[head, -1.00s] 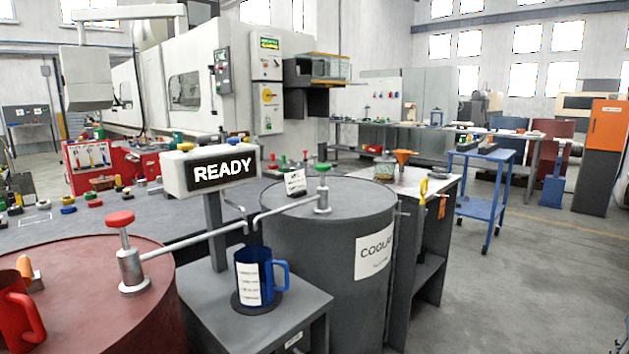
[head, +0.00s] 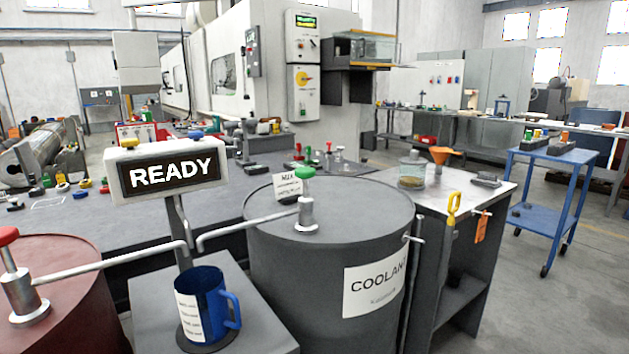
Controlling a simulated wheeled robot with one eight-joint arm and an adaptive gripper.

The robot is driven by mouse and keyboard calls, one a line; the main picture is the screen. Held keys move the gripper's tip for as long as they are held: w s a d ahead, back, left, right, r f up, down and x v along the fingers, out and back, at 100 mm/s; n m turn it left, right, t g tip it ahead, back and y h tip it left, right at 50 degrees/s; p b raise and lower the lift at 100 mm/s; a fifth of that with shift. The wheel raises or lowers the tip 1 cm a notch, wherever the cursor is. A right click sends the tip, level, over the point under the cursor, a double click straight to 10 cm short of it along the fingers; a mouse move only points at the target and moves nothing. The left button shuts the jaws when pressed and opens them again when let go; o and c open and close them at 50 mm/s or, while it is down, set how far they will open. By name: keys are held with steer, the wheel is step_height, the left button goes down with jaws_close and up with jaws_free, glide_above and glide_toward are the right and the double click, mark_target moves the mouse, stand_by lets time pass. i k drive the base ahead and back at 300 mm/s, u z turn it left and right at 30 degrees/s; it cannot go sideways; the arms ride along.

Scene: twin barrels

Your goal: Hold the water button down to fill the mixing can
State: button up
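A blue can with a handle and a white label (head: 203,305) stands upright on a dark round pad on the grey stand (head: 150,303), under the ends of two spouts. A green button (head: 304,172) tops the metal pump on the grey barrel labelled COOLANT (head: 265,258). A red button (head: 7,235) tops the pump on the dark red barrel (head: 75,290) at the left edge. No button is marked water that I can read. The can's inside is too dark to show any level. My gripper is not in view.
A sign reading READY (head: 168,174) stands on a post behind the can. A side bench (head: 462,190) with a jar and an orange funnel is right of the grey barrel. A blue cart (head: 552,160) stands farther right. Floor at the lower right is clear.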

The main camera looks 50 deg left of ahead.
mark_target(194, 135)
steer(key=i, duration=1.45)
steer(key=u, duration=3.35)
